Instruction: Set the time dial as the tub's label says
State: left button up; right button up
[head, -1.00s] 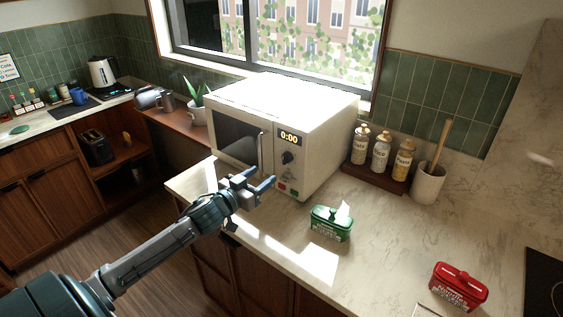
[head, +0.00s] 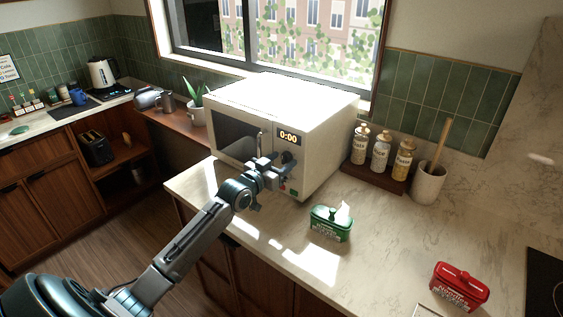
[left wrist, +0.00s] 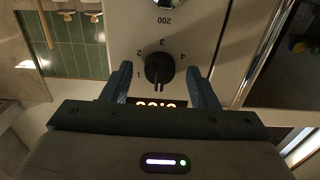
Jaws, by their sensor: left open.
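The white microwave (head: 315,110) stands on the marble counter, its display (head: 288,138) reading 0:00. My left gripper (head: 281,168) is open at its control panel. In the left wrist view, a black dial (left wrist: 159,68) with numbers 1 to 4 around it sits between the two open fingertips, apparently clear of both. A second knob (left wrist: 167,3) marked 200 shows at the top edge. In the head view the gripper partly covers the dial. A green tub (head: 331,224) and a red tub (head: 459,288) stand on the counter; their small label print is not readable. My right gripper is out of view.
Several bottles stand on a wooden tray (head: 373,176) right of the microwave, beside a utensil crock (head: 428,184). A potted plant (head: 194,104) stands to its left. The marble counter (head: 385,235) between the tubs is clear.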

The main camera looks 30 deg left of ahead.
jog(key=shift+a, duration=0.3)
